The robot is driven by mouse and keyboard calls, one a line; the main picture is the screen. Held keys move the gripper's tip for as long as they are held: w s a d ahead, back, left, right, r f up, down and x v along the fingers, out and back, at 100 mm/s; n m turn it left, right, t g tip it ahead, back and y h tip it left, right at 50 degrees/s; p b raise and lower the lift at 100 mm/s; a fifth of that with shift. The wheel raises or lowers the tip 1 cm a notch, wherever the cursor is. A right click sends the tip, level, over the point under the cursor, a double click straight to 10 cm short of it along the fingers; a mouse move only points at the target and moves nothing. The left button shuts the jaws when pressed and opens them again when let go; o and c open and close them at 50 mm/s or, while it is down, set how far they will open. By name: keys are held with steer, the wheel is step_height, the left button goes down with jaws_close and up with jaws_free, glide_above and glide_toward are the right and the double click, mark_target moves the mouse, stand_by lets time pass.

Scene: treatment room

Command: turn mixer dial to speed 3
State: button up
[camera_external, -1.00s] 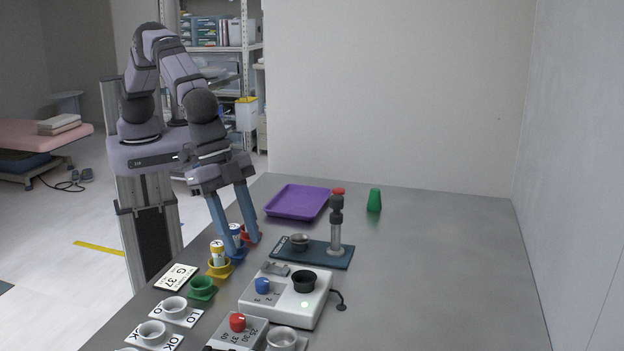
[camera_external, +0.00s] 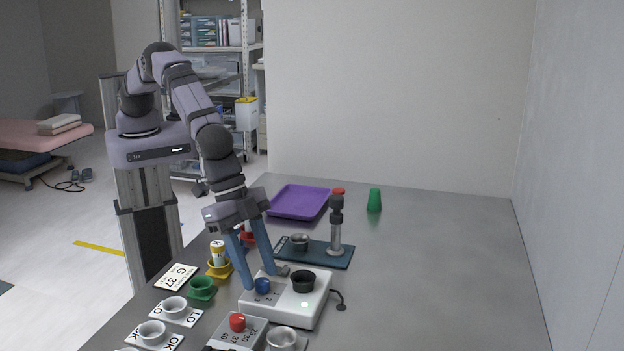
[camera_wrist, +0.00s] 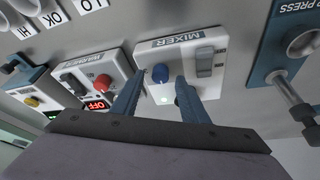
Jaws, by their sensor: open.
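The mixer (camera_external: 311,304) is a white box on the table with a blue dial (camera_external: 262,286) at its left and a black cup holder (camera_external: 303,281) on top. My gripper (camera_external: 262,282) is open, its two blue fingers reaching down around the blue dial, one on each side. In the wrist view the dial (camera_wrist: 160,73) shows just ahead of and between the fingertips (camera_wrist: 157,85), beside the mixer label. I cannot tell whether the fingers touch the dial. Its exact setting is too small to read.
A heater box with a red knob (camera_external: 237,322) stands close in front of the mixer. A press (camera_external: 336,227) on a dark base is behind it. The table's right side is clear.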

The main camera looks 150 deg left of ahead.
steer(key=shift+w+a+f, duration=0.1)
steer(key=shift+w+f, duration=0.1)
steer(key=shift+f, duration=0.35)
jaws_close()
